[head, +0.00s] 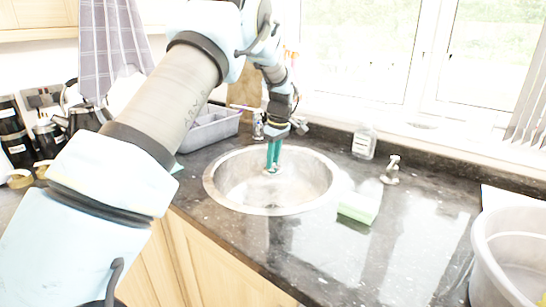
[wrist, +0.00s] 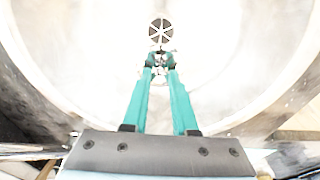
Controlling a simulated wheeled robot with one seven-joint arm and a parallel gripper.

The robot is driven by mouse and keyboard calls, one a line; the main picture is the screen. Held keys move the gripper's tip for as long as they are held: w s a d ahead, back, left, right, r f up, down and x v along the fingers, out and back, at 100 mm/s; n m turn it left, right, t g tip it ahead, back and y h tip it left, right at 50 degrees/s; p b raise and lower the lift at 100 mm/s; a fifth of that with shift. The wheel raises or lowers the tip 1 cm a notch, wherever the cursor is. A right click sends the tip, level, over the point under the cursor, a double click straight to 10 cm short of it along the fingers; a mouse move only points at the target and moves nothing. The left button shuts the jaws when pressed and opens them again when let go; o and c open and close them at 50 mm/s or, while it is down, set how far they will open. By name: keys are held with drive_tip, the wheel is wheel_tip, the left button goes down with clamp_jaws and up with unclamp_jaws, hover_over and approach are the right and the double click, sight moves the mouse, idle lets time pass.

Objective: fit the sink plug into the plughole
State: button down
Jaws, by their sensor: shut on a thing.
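The round metal sink (head: 232,193) is set into the dark granite worktop. My gripper (head: 272,165) reaches down into it with its green fingers. In the wrist view my gripper (wrist: 160,66) is shut on a small pale metallic thing, the sink plug (wrist: 160,57), mostly hidden by the fingertips. The plughole (wrist: 161,31) shows as a dark disc with pale spokes just beyond the fingertips. The plug appears apart from it in the picture; its height above the sink floor is hard to tell. In the head view the plughole is not clearly seen.
A grey dish rack (head: 210,130) stands behind the sink at left. A white tub (head: 508,255) is at the far right. The front worktop is clear.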

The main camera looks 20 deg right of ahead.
drive_tip(key=shift+f+b, duration=0.45)
drive_tip(key=shift+f, duration=0.7)
drive_tip(key=c, duration=0.6)
unclamp_jaws()
drive_tip(key=shift+r, duration=0.15)
wheel_tip(320, 180, up, 7)
drive_tip(key=p, duration=0.5)
drive_tip(key=shift+a, duration=0.1)
